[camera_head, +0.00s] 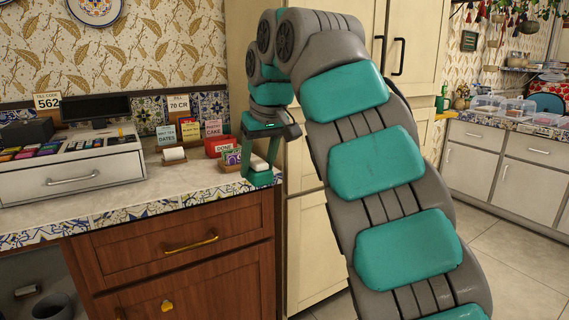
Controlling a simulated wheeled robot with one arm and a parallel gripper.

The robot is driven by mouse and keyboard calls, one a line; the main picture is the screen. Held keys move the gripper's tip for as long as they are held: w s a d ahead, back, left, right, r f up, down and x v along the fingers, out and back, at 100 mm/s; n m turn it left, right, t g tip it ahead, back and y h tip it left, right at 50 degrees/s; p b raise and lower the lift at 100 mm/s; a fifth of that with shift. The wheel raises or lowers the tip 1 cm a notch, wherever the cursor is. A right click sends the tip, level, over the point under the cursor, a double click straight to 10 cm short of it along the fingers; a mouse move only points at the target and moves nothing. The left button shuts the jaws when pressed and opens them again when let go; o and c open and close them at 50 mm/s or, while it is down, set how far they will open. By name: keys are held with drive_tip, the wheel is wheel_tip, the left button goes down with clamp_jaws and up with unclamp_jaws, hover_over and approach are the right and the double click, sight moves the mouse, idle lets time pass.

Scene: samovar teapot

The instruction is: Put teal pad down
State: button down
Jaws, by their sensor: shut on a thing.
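My gripper (260,168) points down over the right end of the counter, near its front corner. Its fingers are teal. A small teal piece, seemingly the teal pad (261,179), is held between the fingertips. Its colour blends with the fingers, so its outline is hard to tell. It is low over the countertop (195,183); I cannot tell whether it touches. A pale object shows between the fingers.
Left of my gripper are a red box (218,146) with a "DONE" label, upright note cards (190,130) and a white roll on a holder (174,156). A cash drawer (80,172) stands farther left. Bare countertop lies in front of the cards.

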drive_tip(key=w+d+f+m+h, duration=0.15)
drive_tip(key=w+d+f, duration=0.25)
drive_tip(key=f, duration=0.7)
drive_tip(key=w+d+f+m, duration=0.2)
drive_tip(key=w+d+f, duration=0.25)
drive_tip(key=f, duration=0.55)
drive_tip(key=s+d+f+m, duration=0.1)
drive_tip(key=s+d+f, duration=0.3)
drive_tip(key=f, duration=0.5)
drive_tip(key=s+d+f+m, duration=0.1)
drive_tip(key=s+d+f, duration=0.4)
drive_tip(key=d+f, duration=0.3)
wheel_tip(320, 180, down, 2)
drive_tip(key=shift+s+f+t+h, duration=0.25)
drive_tip(key=shift+s+t+h, duration=0.05)
drive_tip(key=shift+t+h, duration=0.1)
drive_tip(key=shift+m, duration=0.25)
